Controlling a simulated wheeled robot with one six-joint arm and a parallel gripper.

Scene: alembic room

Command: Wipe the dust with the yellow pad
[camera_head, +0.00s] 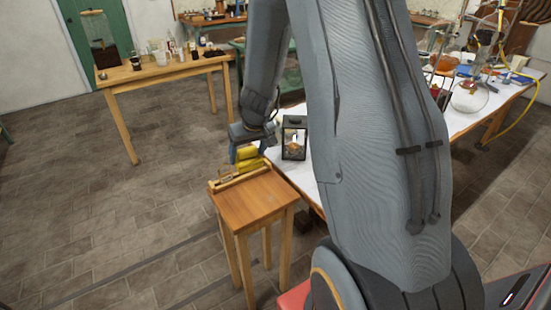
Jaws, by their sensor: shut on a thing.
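My gripper (246,152) points down over the far edge of a small wooden stand (258,198). It is shut on the yellow pad (252,163), which shows below and around the fingers. The pad is at a low wooden rail or holder (228,184) along the stand's far edge. I cannot tell whether the pad touches the holder. The fingers partly cover the pad. I cannot make out any dust in this view. My own arm hides much of the middle and right.
A lantern with a lit candle (294,142) stands close right of the gripper on a white-topped table (295,176). Glassware, including a round flask (468,97), stands at the right. A wooden table (134,74) with jars is at the back left. The floor at left is clear.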

